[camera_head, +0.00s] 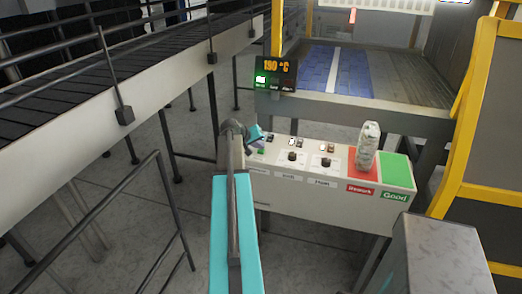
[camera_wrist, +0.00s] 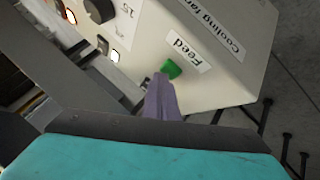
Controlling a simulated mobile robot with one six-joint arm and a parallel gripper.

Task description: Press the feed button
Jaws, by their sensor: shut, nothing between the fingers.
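The green feed button (camera_wrist: 171,69) sits on the white control panel beside a label reading "Feed" in the wrist view. My gripper (camera_wrist: 161,80) is shut and empty, its tips just at the button's lower left edge in that view. I cannot tell whether they touch it. In the head view my gripper (camera_head: 254,140) is over the panel's left end, and a small green spot there, likely the same button (camera_head: 261,151), is partly hidden beside it.
The control panel (camera_head: 330,200) also carries black knobs, lit switches, and red and green pads. A wrapped white item (camera_head: 367,148) stands on the red pad. A display (camera_head: 276,75) reads 190 °C. A conveyor (camera_head: 150,75) runs along the left, and yellow framing (camera_head: 475,150) stands at right.

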